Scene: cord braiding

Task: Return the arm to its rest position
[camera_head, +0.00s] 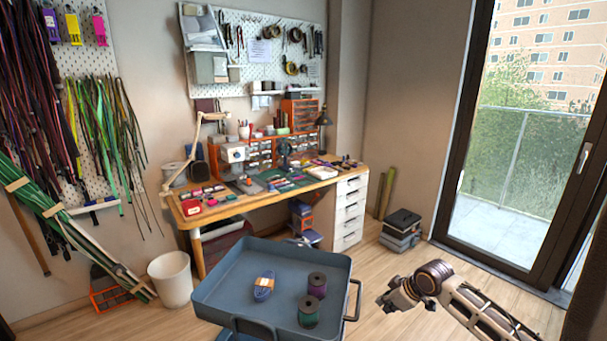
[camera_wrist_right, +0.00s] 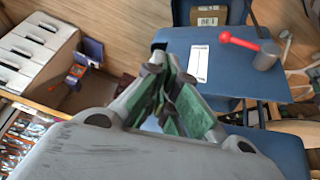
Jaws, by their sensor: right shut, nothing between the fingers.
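My right arm (camera_head: 480,305) comes in from the lower right in the head view. Its gripper (camera_head: 390,300) is to the right of the blue tray cart, apart from it and over the wooden floor. In the wrist view the green-padded fingers of my right gripper (camera_wrist_right: 168,70) are shut and hold nothing. My left arm and gripper are not in view.
The blue tray (camera_head: 225,275) holds a blue cord bundle (camera_head: 264,287), a purple spool (camera_head: 317,286) and a green spool (camera_head: 308,312). A workbench (camera_head: 215,209), white drawers (camera_head: 350,212), dark boxes (camera_head: 402,225) and a bin (camera_head: 172,279) stand behind. A red-handled tool (camera_wrist_right: 240,42) shows in the wrist view.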

